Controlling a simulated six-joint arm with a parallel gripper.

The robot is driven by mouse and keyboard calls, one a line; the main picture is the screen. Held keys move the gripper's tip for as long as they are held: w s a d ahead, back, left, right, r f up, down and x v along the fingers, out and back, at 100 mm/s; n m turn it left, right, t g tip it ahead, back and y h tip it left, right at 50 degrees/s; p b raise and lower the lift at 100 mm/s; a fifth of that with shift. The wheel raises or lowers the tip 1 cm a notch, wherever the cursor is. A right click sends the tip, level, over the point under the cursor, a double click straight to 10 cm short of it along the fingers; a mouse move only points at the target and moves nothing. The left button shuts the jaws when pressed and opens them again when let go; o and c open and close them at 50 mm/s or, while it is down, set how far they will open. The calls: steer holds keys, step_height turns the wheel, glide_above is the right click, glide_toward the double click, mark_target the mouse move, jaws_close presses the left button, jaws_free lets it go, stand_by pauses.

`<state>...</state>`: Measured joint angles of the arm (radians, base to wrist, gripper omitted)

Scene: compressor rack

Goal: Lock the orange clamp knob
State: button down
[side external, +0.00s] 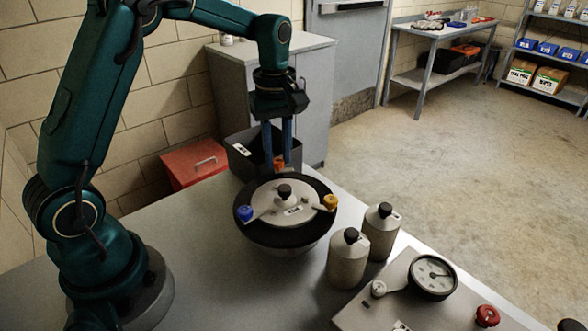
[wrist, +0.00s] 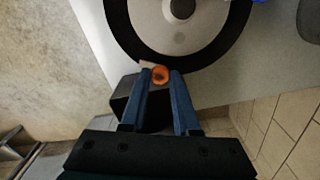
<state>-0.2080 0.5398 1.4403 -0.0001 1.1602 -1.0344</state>
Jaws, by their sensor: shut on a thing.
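The orange clamp knob (side external: 279,162) sits at the far edge of a round lidded vessel (side external: 291,233) with a black rim. In the wrist view the orange knob (wrist: 160,74) lies between the tips of my gripper (wrist: 161,78). My gripper (side external: 279,160) points down from above, and its blue fingers are shut on the orange knob. A blue knob (side external: 245,213) is at the left of the lid and a yellow knob (side external: 331,202) at the right. A black knob (side external: 285,191) stands at the lid's centre.
Two grey bottles with black caps (side external: 348,258) (side external: 381,231) stand right of the vessel. A panel with a gauge (side external: 433,277) and a red knob (side external: 487,315) is at front right. A black bin (side external: 245,153) is behind the vessel. The front left tabletop is clear.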

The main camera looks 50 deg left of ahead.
steer(key=shift+m, duration=0.3)
steer(key=m, duration=0.3)
steer(key=shift+m, duration=0.3)
steer(key=m, duration=0.4)
steer(key=shift+m, duration=0.3)
steer(key=m, duration=0.4)
steer(key=shift+m, duration=2.5)
steer(key=c, duration=0.6)
jaws_free()
steer(key=shift+c, duration=0.2)
steer(key=shift+r, duration=0.1)
